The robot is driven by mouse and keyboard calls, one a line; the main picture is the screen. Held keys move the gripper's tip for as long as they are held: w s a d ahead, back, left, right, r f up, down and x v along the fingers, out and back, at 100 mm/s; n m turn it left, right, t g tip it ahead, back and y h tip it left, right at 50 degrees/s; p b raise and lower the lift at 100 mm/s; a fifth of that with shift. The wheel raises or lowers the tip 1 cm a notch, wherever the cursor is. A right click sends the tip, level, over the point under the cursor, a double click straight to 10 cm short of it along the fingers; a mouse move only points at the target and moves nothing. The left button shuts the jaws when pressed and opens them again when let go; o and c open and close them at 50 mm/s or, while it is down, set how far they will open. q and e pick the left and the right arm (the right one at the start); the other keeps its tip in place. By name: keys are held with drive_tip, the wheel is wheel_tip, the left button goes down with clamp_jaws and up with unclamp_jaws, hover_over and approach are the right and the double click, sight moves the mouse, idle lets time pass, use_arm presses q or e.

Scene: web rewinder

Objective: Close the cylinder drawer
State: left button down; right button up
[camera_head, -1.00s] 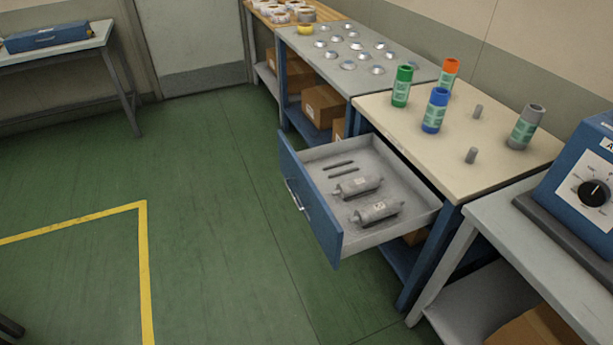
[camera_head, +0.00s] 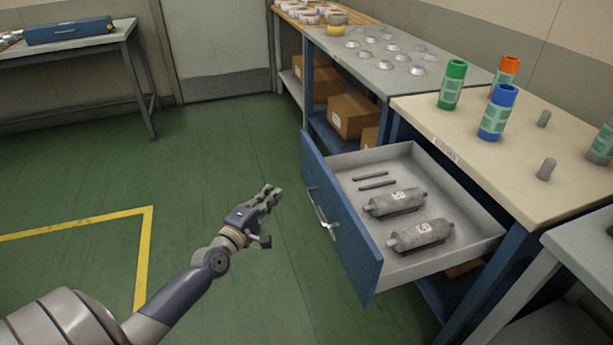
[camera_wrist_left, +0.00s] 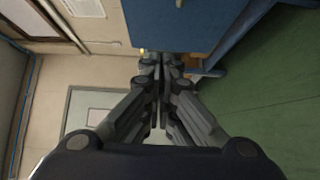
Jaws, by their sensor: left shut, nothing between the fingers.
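The cylinder drawer (camera_head: 345,220) is pulled well out from under the beige-topped workbench (camera_head: 500,150). It has a blue front with a metal handle (camera_head: 321,214). Inside lie two grey cylinders (camera_head: 396,203) (camera_head: 420,236) and two thin dark rods (camera_head: 373,179). My left gripper (camera_head: 271,192) is to the left of the drawer front, apart from it, with its fingers together and empty. In the left wrist view the shut fingers (camera_wrist_left: 160,62) point toward a blue panel (camera_wrist_left: 180,22), which looks like the drawer front. My right gripper is not in view.
Green, blue and orange-capped tubes (camera_head: 497,112) and short grey pegs stand on the bench top. A grey table (camera_head: 375,55) with several metal discs adjoins it behind, with cardboard boxes (camera_head: 352,115) below. Green floor left of the drawer is clear.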

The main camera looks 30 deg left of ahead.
use_arm(q)
drive_tip(key=b, duration=0.1)
approach(309, 164)
drive_tip(key=w+a, duration=0.1)
drive_tip(key=a, duration=0.2)
drive_tip(key=w+d, duration=0.2)
drive_tip(key=w, duration=0.1)
drive_tip(key=shift+w+d+r+p, duration=0.15)
drive_tip(key=shift+d+p, duration=0.05)
drive_tip(key=shift+p, duration=0.2)
drive_tip(key=shift+w, duration=0.1)
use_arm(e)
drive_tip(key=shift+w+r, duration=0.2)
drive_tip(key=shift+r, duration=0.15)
